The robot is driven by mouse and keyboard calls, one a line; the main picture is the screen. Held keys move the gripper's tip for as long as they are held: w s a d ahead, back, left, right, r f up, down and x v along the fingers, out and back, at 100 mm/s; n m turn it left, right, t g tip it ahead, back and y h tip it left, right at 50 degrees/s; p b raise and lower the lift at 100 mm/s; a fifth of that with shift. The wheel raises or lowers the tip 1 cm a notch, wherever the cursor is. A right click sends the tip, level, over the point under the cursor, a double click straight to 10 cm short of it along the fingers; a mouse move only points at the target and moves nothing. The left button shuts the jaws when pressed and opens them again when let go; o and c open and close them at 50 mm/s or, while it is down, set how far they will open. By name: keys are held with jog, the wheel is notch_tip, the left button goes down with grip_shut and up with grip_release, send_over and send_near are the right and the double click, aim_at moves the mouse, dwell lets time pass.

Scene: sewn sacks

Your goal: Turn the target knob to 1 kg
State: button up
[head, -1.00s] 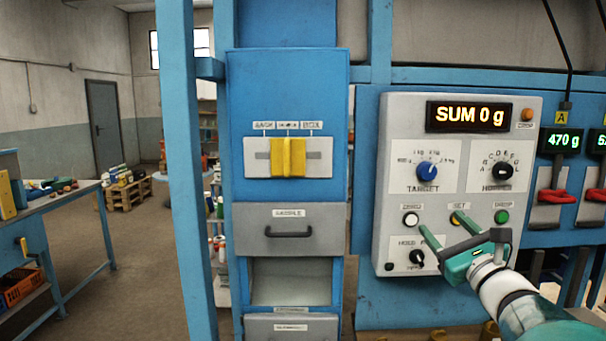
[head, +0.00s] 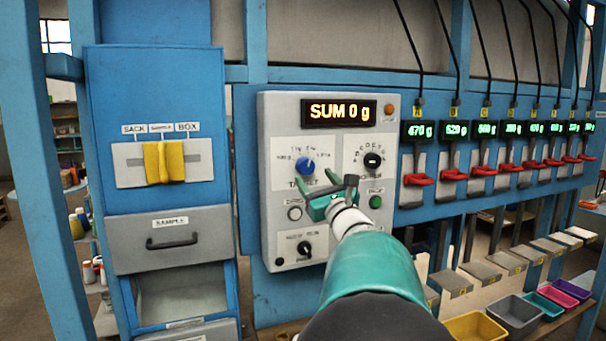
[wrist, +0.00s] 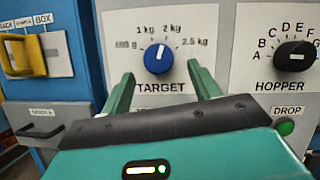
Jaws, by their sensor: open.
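The blue TARGET knob (head: 306,167) is on the grey control panel (head: 268,130). In the wrist view the knob (wrist: 158,62) sits centrally under the labels 500 g, 1 kg, 2 kg and 2.5 kg. Its white mark points up and slightly right, nearer 2 kg than 1 kg. My gripper (head: 315,178) is open, in front of the panel just below the knob. In the wrist view its two green fingers (wrist: 162,82) show left and right of the knob. They look short of it; contact cannot be told. The display (head: 338,112) reads SUM 0 g.
The black HOPPER knob (head: 373,160) is right of the target knob, with the green DROP button (head: 375,202) below. A yellow slider (head: 164,162) is at the left. Red levers (head: 418,179) line the right, above small coloured bins (head: 476,328).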

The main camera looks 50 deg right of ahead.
aim_at(308, 170)
jog(key=shift+x, duration=1.8)
jog(key=shift+c, duration=0.4)
jog(key=c, duration=0.9)
